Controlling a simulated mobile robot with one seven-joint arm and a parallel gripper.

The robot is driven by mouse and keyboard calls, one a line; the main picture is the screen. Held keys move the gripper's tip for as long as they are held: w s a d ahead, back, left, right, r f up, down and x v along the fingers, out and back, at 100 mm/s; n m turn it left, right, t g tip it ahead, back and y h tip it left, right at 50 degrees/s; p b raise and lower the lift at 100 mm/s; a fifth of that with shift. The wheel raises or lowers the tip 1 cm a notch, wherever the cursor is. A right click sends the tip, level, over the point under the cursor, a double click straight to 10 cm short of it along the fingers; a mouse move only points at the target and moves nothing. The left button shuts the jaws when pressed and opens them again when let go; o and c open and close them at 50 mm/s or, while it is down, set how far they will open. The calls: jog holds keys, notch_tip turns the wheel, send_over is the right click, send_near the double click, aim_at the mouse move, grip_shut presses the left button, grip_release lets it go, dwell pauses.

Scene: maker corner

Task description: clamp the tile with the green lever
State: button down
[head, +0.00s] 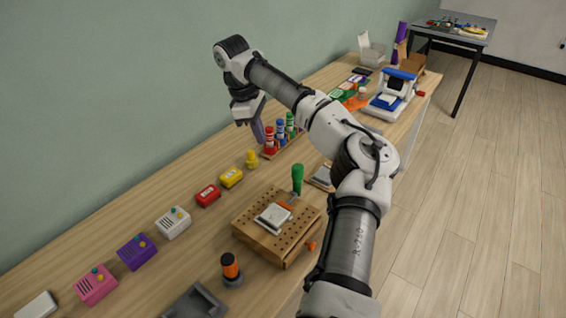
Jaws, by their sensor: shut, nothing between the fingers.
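A wooden board with holes (262,233) lies on the bench, left of my arm. On it a pale grey square tile (273,218) sits in a small holder. A green lever (297,178) stands upright at the tile's far right side, with a small orange piece (286,206) by its foot. Whether that piece touches the tile is too small to tell. My gripper (258,133) is shut and empty, pointing down above the back of the bench, beyond the board and apart from the lever.
A rack of red, blue and green pieces (270,140) stands just beside my gripper. Yellow and red blocks (208,195) and button boxes (136,252) line the wall side. An orange-topped post (231,269) stands at the front. A blue-and-white machine (394,91) is farther right.

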aim_at(297, 181)
jog(key=s+d+f+p, duration=0.1)
jog(key=d+f+p, duration=0.2)
jog(key=d+f, duration=0.3)
jog(key=shift+a+p+x, duration=0.3)
jog(key=shift+p+x, duration=0.05)
jog(key=shift+x, duration=1.55)
jog(key=shift+f, duration=0.1)
jog(key=shift+s+d+t+y+b, duration=0.25)
jog(key=shift+t+y+b, duration=0.25)
jog(key=shift+y, duration=0.3)
jog(key=shift+d, duration=0.15)
